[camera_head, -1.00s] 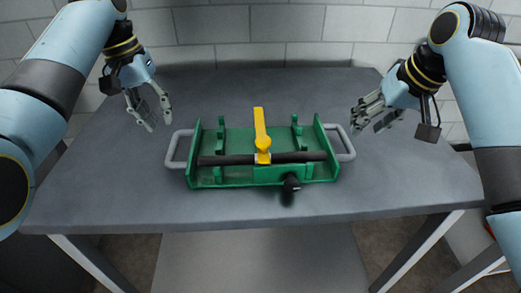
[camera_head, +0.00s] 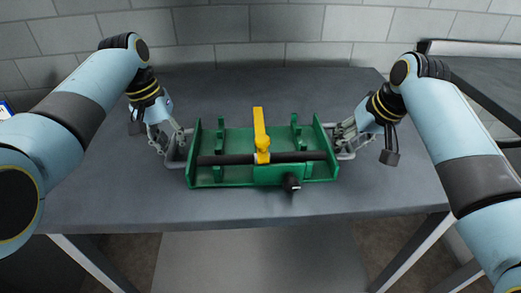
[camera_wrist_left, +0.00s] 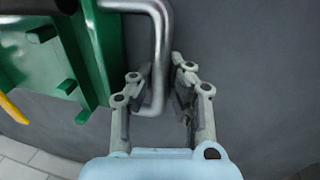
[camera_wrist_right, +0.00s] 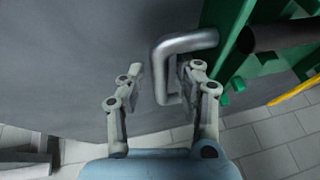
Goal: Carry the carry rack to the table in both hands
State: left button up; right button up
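The green carry rack (camera_head: 225,172) sits on the grey table, with a dark bar across it, a yellow lever (camera_head: 259,130) and a black knob (camera_head: 291,182). It has a grey metal handle at each end. My left gripper (camera_head: 178,147) is at the left handle; in the left wrist view its open fingers (camera_wrist_left: 158,88) stand either side of the handle bar (camera_wrist_left: 162,40). My right gripper (camera_head: 343,140) is at the right handle; in the right wrist view its open fingers (camera_wrist_right: 160,85) have the handle bar (camera_wrist_right: 185,43) between them, close to the right finger.
The grey table (camera_head: 110,190) is clear around the rack. A white block wall (camera_head: 300,40) stands behind it. Another dark table (camera_head: 480,80) stands at the far right.

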pick_arm(q)
grip_shut()
pick_arm(e)
jog(key=shift+c, duration=1.1)
grip_shut()
pick_arm(q)
jog(key=shift+w+r, duration=0.15)
jog(key=shift+r, duration=0.05)
pick_arm(e)
jog(key=shift+w+r, duration=0.15)
jog(key=shift+r, duration=0.05)
